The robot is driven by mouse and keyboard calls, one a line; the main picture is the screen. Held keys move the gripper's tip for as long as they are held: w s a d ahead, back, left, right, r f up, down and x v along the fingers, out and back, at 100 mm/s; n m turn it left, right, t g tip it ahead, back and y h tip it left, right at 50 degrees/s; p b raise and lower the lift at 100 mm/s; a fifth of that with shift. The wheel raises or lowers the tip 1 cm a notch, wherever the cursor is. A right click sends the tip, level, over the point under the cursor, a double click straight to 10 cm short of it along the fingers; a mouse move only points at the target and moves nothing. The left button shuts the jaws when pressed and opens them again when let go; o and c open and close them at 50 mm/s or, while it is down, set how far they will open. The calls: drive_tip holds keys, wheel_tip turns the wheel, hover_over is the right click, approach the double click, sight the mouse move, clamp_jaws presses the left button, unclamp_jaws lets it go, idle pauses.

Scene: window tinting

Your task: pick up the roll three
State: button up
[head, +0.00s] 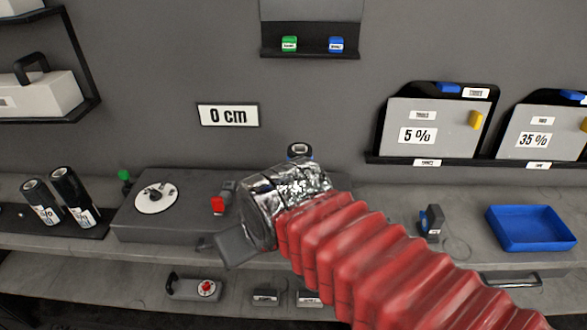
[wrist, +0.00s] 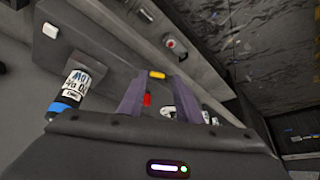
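Two black rolls with white labels, a left one (head: 42,203) and a right one (head: 76,199), stand tilted in a dark holder at the far left in the head view. Another roll end (head: 299,150) shows behind my arm, its body hidden. I cannot tell which is roll three. In the wrist view a dark roll (wrist: 76,84) with a white label and a blue end lies left of my gripper, apart from the fingers. My gripper (wrist: 158,80) is open, its two fingers spread with nothing held. In the head view my gripper (head: 212,244) is over the bench's front edge.
A grey block with a white disc (head: 156,197) and a red part (head: 217,206) are near my gripper. A blue tray (head: 530,230) is at the right. Panels marked 5 % (head: 418,135) and 35 % (head: 533,139) stand on the back shelf. A lower shelf holds small tools.

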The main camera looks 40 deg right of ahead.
drive_tip(key=shift+o, duration=0.5)
drive_tip(key=o, duration=0.3)
drive_tip(key=shift+w+d+r+m, duration=0.15)
drive_tip(key=shift+w+r+m, duration=0.1)
drive_tip(key=shift+r+m, duration=0.1)
drive_tip(key=o, duration=0.6)
drive_tip(key=w+d+r+m, duration=0.1)
drive_tip(key=m, duration=0.1)
drive_tip(key=w+d+r+m, duration=0.1)
drive_tip(key=r, duration=0.1)
drive_tip(key=w+d+r+m+g, duration=0.1)
drive_tip(key=w+m, duration=0.1)
drive_tip(key=shift+d+r+m, duration=0.2)
drive_tip(key=shift+r+m, duration=0.15)
drive_tip(key=shift+c, duration=0.2)
drive_tip(key=w+d+r+m+g, duration=0.2)
drive_tip(key=w+d+r+m, duration=0.2)
drive_tip(key=d+m, duration=0.5)
drive_tip(key=w+d+r+m+g, duration=0.2)
drive_tip(key=w+d+r+m, duration=0.3)
drive_tip(key=m, duration=0.9)
drive_tip(key=shift+w+d+r+m+g, duration=0.3)
drive_tip(key=shift+w+d, duration=1.4)
drive_tip(key=shift+d, duration=0.85)
drive_tip(key=shift+f, duration=0.1)
drive_tip(key=shift+f, duration=4.25)
